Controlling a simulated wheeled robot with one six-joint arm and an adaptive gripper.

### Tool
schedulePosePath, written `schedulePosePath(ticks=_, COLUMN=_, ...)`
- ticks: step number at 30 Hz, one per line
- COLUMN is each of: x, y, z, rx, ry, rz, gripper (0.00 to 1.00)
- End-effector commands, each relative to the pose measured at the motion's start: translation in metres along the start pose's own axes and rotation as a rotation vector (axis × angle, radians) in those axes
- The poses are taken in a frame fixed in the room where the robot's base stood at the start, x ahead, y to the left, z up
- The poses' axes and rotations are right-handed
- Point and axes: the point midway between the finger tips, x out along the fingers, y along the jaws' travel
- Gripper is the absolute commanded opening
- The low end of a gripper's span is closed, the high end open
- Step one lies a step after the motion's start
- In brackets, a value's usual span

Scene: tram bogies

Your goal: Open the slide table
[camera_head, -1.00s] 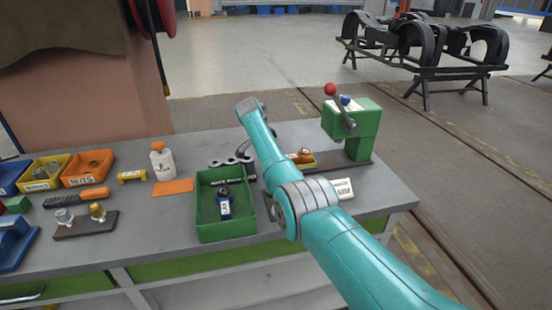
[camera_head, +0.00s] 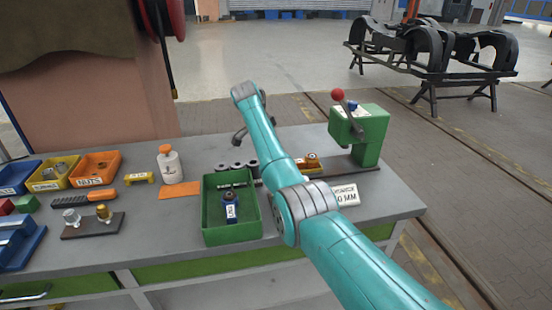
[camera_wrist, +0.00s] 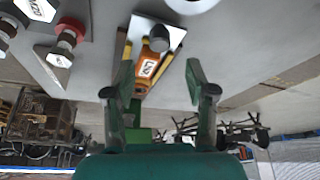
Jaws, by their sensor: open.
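A green press (camera_head: 370,140) with a red-balled lever stands at the right of the bench. Beside its foot is a small yellow and orange-brown fixture (camera_head: 310,163), partly hidden by my arm; I cannot be sure it is the slide table. In the wrist view, an orange labelled block (camera_wrist: 149,62) sits by yellow edges and a grey plate. My gripper (camera_wrist: 160,80) is open, its two green fingers on either side of this block in the picture. Contact cannot be judged.
A white sign (camera_head: 347,195) is near the right front. Bare bench top lies at the right edge.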

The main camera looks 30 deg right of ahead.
Motion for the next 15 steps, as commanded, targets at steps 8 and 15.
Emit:
schedulePosePath(ticks=8, x=-0.038, y=-0.001, z=0.0, rx=0.0, ry=0.001, rz=-0.001, gripper=0.56)
schedulePosePath(ticks=15, x=-0.044, y=0.0, z=0.0, rx=0.0, ry=0.001, rz=0.001, gripper=0.56)
